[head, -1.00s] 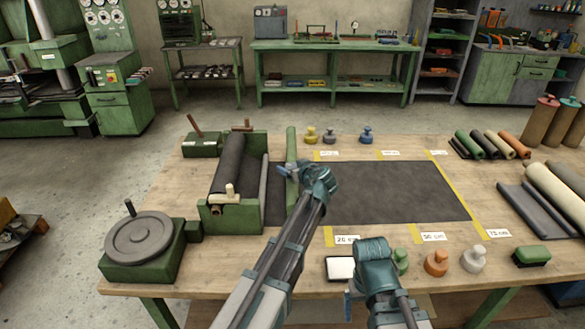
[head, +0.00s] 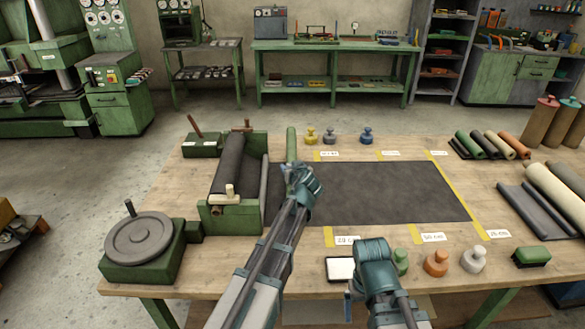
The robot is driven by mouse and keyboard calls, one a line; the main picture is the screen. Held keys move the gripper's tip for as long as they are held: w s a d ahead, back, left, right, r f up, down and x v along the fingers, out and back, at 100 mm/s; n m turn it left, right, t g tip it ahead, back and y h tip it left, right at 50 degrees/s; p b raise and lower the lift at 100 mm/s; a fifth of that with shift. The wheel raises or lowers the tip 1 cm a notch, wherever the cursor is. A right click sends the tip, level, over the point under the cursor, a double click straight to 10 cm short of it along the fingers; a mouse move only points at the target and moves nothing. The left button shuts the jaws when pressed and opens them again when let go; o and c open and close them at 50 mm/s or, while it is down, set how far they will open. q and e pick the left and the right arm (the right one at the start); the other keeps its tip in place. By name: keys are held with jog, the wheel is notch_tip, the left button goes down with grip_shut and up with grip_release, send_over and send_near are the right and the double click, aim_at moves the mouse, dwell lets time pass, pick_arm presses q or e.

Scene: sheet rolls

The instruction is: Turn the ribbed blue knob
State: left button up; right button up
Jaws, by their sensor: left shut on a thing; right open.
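My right gripper (head: 353,292) is open and empty, low over the front of the table, beside the white pad (head: 341,268).
A green roll stand (head: 232,215) and a handwheel (head: 139,240) stand on the left. Yellow, grey and blue weights (head: 366,136) stand behind the sheet. Orange and white weights (head: 474,260) stand in front. Rolls (head: 562,190) lie on the right.

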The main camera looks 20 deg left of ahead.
pick_arm(q)
jog(key=shift+m+t+h, duration=0.6)
jog(key=shift+m+h, duration=2.7)
jog(key=shift+h, duration=0.5)
jog(key=m+g+h, duration=0.1)
jog(key=m+h, duration=0.2)
jog(key=m+g+h, duration=0.1)
jog(key=m+h, duration=0.2)
jog(key=shift+w+a+g, duration=0.15)
jog(key=shift+w+g, duration=0.05)
jog(key=shift+g, duration=0.1)
jog(key=m+g+h, duration=0.5)
jog(key=m+g, duration=0.4)
jog(key=shift+h, duration=0.4)
jog(key=shift+s+m+g, duration=0.25)
jog(key=shift+m+g, duration=0.95)
jog(key=shift+g, duration=0.3)
jog(key=shift+s+d+f, duration=0.1)
jog(key=shift+d, duration=0.1)
jog(key=o, duration=1.4)
jog(key=shift+c, duration=0.2)
